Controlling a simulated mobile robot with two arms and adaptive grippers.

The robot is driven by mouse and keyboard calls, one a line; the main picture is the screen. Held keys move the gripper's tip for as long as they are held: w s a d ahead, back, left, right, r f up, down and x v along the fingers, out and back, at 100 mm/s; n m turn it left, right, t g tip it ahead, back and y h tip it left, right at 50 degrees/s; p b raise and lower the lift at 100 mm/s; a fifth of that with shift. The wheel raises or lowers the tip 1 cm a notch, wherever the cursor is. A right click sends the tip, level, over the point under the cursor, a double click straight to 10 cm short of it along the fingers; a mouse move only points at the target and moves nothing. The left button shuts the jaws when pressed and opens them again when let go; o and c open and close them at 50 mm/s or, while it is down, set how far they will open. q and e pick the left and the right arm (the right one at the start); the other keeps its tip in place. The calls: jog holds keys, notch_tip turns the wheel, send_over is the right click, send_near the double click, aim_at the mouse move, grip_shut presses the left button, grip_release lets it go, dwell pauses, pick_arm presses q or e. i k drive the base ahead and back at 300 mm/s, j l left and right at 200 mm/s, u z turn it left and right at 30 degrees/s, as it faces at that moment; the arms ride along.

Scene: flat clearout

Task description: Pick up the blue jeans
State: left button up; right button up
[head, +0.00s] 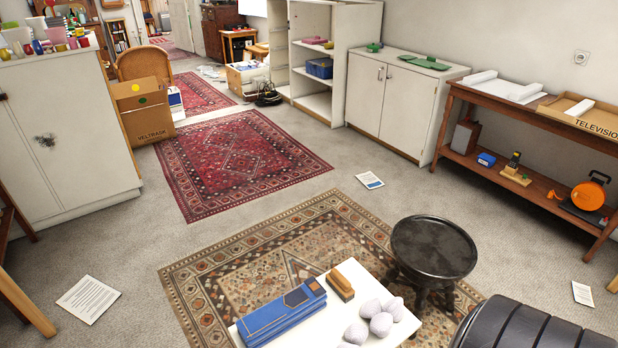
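I cannot make out any blue jeans in the head view. A flat blue bundle or box (281,314) with dark patches lies on a white tabletop (308,336) at the bottom middle; it looks stiff and flat-sided, not clearly like cloth. Neither of my grippers shows in the head view.
A black round stool (433,249) stands right of the white tabletop on a patterned rug (213,285). A red rug (240,155) leads back past a cardboard box (147,112). A wooden bench (533,188) lines the right wall. Papers (89,299) lie on the carpet.

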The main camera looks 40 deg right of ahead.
aim_at(260, 326)
jog(key=i+j+z, duration=0.1)
jog(key=z, duration=0.3)
jog(key=i+j+z, duration=0.15)
jog(key=z, duration=0.3)
jog(key=i+j+z, duration=0.15)
jog(key=z, duration=0.25)
jog(key=i+j+z, duration=0.1)
jog(key=j+z, duration=0.15)
jog(key=z, duration=0.15)
jog(key=j+z, duration=0.25)
jog(key=z, duration=0.2)
